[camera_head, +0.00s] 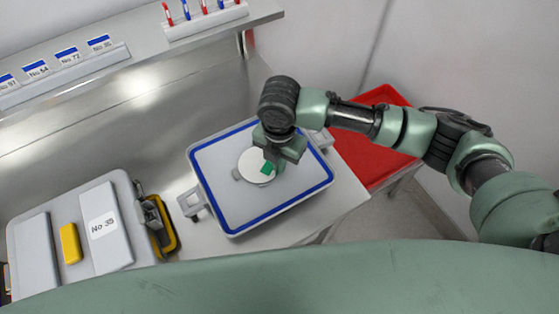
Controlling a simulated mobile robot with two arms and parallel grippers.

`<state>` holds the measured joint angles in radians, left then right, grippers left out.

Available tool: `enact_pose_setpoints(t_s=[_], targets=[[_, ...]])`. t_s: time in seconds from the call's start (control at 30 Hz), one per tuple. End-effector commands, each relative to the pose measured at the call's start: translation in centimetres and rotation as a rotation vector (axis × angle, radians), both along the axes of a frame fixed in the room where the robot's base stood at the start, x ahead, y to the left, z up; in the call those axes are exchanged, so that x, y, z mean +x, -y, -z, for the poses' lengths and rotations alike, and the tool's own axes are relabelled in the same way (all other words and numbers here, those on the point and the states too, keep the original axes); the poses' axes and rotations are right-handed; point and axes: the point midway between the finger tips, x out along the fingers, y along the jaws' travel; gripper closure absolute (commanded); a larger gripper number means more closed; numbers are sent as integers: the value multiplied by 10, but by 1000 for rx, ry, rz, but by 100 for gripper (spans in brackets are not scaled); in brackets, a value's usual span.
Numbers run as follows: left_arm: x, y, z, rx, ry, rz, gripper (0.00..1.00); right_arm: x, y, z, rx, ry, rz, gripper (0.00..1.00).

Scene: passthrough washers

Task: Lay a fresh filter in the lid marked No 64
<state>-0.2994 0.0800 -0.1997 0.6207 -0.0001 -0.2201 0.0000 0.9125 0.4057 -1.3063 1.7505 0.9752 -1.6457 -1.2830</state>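A grey lid with a blue rim (233,224) lies flat on the metal bench, with a handle on each side; I see no number on it. A round white filter (253,162) with a green patch is over the middle of the lid. I cannot tell whether it touches the surface. My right gripper (277,163) points down at the filter's right edge and hides part of it. Its fingertips are too small to show whether they grip it. My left gripper is not in view. Label cards stand on the shelf, one reading No 64 (38,71).
A red tray (375,150) stands right of the bench. A rack (205,20) holds red and blue items.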

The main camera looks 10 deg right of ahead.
Motion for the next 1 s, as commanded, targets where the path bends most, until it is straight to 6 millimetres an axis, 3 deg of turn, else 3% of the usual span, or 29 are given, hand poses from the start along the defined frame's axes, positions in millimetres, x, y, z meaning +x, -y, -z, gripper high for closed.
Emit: enact_pose_setpoints(t_s=[0.63,0.67,0.73,0.77,1.0], targets=[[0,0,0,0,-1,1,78,0,0,4,1,-1,0,100],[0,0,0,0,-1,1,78,0,0,4,1,-1,0,96],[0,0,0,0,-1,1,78,0,0,4,1,-1,0,77],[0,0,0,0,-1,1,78,0,0,4,0,0,0,74],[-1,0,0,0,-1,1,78,0,0,4,0,0,0,71]])
